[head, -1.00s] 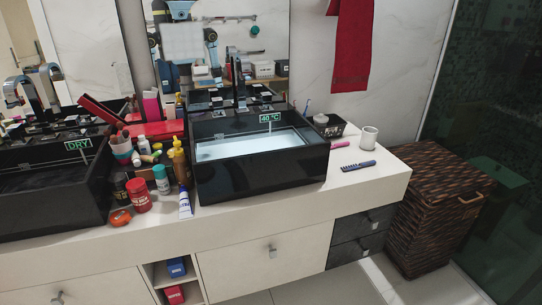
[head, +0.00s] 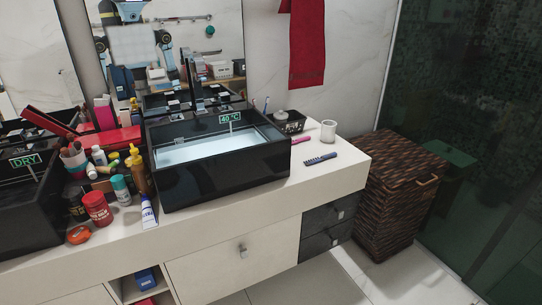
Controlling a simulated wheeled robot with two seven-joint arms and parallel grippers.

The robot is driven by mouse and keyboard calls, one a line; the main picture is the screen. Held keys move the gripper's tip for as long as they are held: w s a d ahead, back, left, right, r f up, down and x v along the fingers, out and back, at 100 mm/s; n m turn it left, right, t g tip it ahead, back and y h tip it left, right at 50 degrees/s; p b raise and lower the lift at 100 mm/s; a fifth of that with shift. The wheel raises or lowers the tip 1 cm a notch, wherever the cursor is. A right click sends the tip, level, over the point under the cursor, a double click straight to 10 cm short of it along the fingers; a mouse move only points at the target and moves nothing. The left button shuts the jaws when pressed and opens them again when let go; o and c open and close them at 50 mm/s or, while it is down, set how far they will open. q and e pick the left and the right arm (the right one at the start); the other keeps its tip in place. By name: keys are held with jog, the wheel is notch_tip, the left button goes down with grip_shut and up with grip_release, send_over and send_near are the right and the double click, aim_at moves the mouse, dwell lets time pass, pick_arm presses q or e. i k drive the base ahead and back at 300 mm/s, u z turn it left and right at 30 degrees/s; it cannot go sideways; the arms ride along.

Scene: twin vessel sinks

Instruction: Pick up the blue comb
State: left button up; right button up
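The blue comb (head: 320,158) lies flat on the white countertop (head: 338,176), right of the right-hand black sink and near the counter's right end. Its teeth face the front edge. A white cup (head: 328,131) stands just behind it. Neither of my grippers shows directly in the head view.
The black vessel sink (head: 222,165) with a "40 °C" label holds water. Bottles and a red jar (head: 97,208) crowd the counter left of it. A dark box (head: 289,121) stands behind the comb. A wicker basket (head: 400,195) stands right of the counter.

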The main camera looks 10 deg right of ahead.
aim_at(333, 154)
jog(key=k, duration=0.5)
jog(key=z, duration=1.55)
jog(key=i, duration=1.25)
jog(key=u, duration=1.9)
